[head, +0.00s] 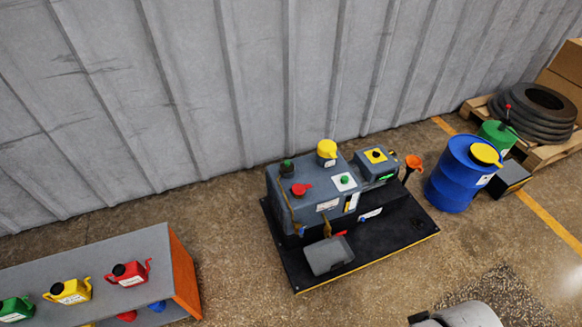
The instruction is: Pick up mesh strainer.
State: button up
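I cannot make out a mesh strainer for certain in the head view. A grey box-like item (328,255) with a red part behind it sits at the front of the black platform (378,258), but I cannot tell what it is. An orange funnel-shaped item (413,162) stands at the right end of the machine. My gripper is not in view. A pale rounded part at the bottom edge may belong to my own body.
The grey machine (310,205) stands on the platform by the wall. A blue drum (453,178) is right of it. A shelf (140,250) with coloured cans is at lower left. Tyres (535,112) lie on a pallet at right. Floor between shelf and platform is clear.

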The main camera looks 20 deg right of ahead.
aim_at(286, 166)
jog(key=u, duration=1.85)
jog(key=z, duration=1.85)
jog(key=i+u, duration=0.1)
jog(key=i, duration=0.95)
jog(key=i+u, duration=0.15)
jog(key=i, duration=0.9)
